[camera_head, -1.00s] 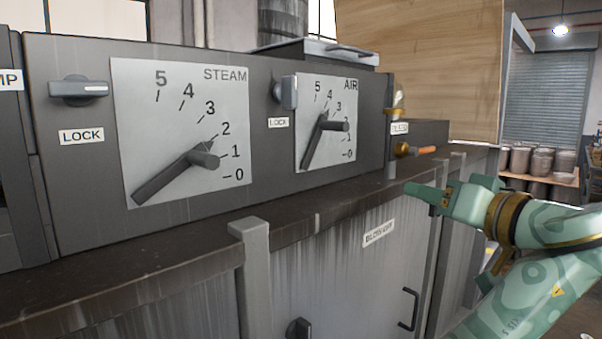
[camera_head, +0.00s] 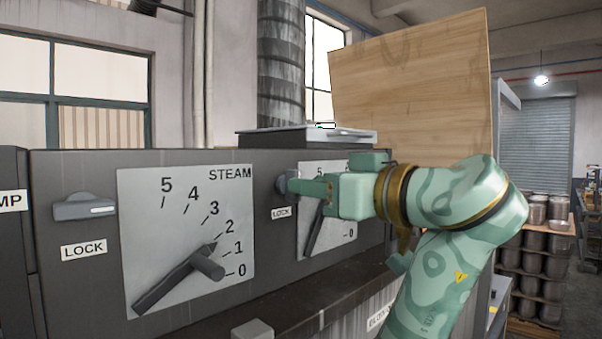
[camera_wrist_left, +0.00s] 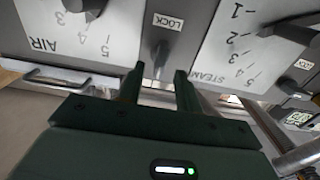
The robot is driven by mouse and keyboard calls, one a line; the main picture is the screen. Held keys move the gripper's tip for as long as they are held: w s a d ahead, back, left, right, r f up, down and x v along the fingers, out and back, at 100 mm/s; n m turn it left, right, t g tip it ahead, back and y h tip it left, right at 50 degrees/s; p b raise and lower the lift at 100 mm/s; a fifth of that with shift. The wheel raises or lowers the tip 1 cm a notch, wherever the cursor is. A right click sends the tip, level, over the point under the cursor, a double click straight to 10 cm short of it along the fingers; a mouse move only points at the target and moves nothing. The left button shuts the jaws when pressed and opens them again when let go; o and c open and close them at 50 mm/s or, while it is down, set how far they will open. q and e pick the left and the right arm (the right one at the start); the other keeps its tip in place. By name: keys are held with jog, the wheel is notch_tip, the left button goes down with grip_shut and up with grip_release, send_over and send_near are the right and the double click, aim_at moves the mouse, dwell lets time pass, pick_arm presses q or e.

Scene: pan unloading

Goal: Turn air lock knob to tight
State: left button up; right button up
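The air lock knob (camera_head: 281,183) is a small grey knob on the dark panel, just left of the AIR dial plate (camera_head: 311,176) and above a LOCK label (camera_head: 281,213). My left gripper (camera_head: 297,187) is at this knob in the head view, its fingers pointing left and partly covering it and the dial. In the left wrist view, which is upside down, the knob (camera_wrist_left: 160,56) shows just ahead of the gap between my two parted fingers (camera_wrist_left: 159,78). The fingers are open, and I see no contact. The knob's handle looks upright. My right gripper is out of view.
The STEAM dial (camera_head: 187,236) with its long lever is to the left, and its lock knob (camera_head: 85,207) lies horizontal. A wooden board (camera_head: 412,85) stands behind the panel. A ledge (camera_head: 300,310) runs below. Metal pots (camera_head: 535,262) are stacked at right.

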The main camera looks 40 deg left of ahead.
pick_arm(q)
jog(key=shift+w+a+p, duration=0.1)
jog(key=shift+a+p, duration=0.2)
jog(key=shift+a, duration=1.3)
grip_shut()
jog(key=shift+m, duration=0.4)
jog(key=m+p, duration=0.1)
jog(key=m, duration=0.4)
jog(key=m+p, duration=0.1)
jog(key=m, duration=1.1)
jog(key=shift+w+d+f+p, duration=0.1)
jog(key=shift+w+f+p, duration=0.1)
jog(key=shift+w+p, duration=0.15)
